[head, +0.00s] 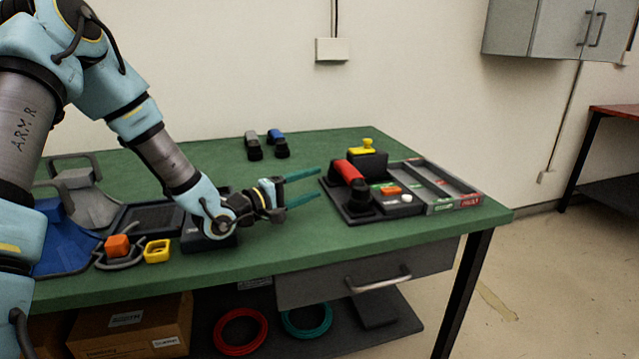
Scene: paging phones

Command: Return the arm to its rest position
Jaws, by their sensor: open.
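My arm reaches in from the left over the green table (300,245). My gripper (318,184) is open, its two teal fingers apart with nothing between them. It points right, toward the red handset (347,172), and its tips end a little short of it. The red handset lies on a dark base that also carries an orange button (390,190) and a white button (407,198). A black phone (254,146) and a blue phone (276,143) stand at the back of the table.
A divided grey tray (462,200) with labels is at the right end. A yellow piece (361,146) tops a dark block behind the red handset. Under my arm are a blue dustpan-like item (68,240), an orange cube (117,246) and a yellow square (157,250). The table's front middle is clear.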

